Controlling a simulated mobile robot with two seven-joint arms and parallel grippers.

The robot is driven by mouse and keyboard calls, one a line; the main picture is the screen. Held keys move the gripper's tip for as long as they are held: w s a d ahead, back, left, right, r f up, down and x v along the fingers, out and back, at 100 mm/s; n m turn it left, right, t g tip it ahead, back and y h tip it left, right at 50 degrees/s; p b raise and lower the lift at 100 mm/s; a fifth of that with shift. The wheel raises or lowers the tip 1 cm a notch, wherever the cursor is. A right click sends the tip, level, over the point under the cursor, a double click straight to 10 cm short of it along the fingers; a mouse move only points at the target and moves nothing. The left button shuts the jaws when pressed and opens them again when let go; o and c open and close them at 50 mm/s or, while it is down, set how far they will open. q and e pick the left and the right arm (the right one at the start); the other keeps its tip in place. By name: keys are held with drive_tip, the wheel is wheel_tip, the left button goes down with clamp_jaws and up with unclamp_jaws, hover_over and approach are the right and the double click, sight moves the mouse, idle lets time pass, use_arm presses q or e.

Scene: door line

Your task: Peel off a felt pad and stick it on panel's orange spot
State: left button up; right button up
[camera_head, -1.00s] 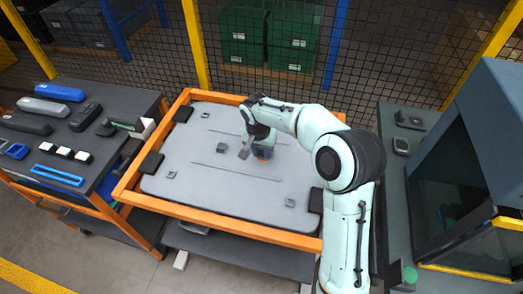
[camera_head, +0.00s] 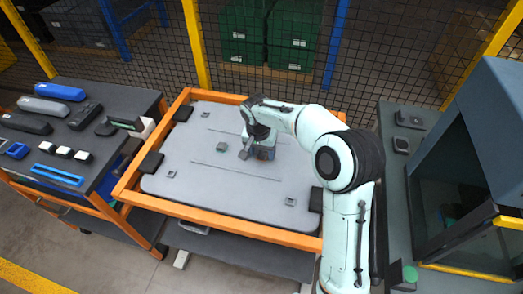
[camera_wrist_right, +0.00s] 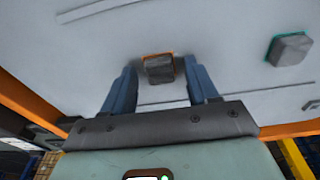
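The grey panel (camera_head: 180,190) lies flat in an orange frame. In the right wrist view a dark square pad (camera_wrist_right: 159,70) sits on the panel's orange spot (camera_wrist_right: 146,55), with a thin orange edge showing around part of it. My right gripper (camera_wrist_right: 162,88) is open, its two blue fingers on either side of this pad with gaps between. In the head view my right gripper (camera_head: 256,154) is low over the panel and hides most of the spot. Another dark pad (camera_wrist_right: 290,48) with a green edge also shows in the head view (camera_head: 221,147). My left gripper is out of view.
A dark bench (camera_head: 95,172) on the left holds several trays and small parts. A dark cabinet (camera_head: 470,180) stands on the right bench. Black corner blocks (camera_head: 152,163) stand at the panel's edges. A mesh fence and green crates (camera_head: 292,40) are behind.

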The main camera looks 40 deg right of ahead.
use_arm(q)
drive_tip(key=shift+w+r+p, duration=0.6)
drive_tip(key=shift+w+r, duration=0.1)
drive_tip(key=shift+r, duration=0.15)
use_arm(e)
wheel_tip(320, 180, up, 13)
drive_tip(key=a, duration=0.1)
drive_tip(key=shift+s+a+r, duration=0.15)
drive_tip(key=shift+s+a, duration=0.25)
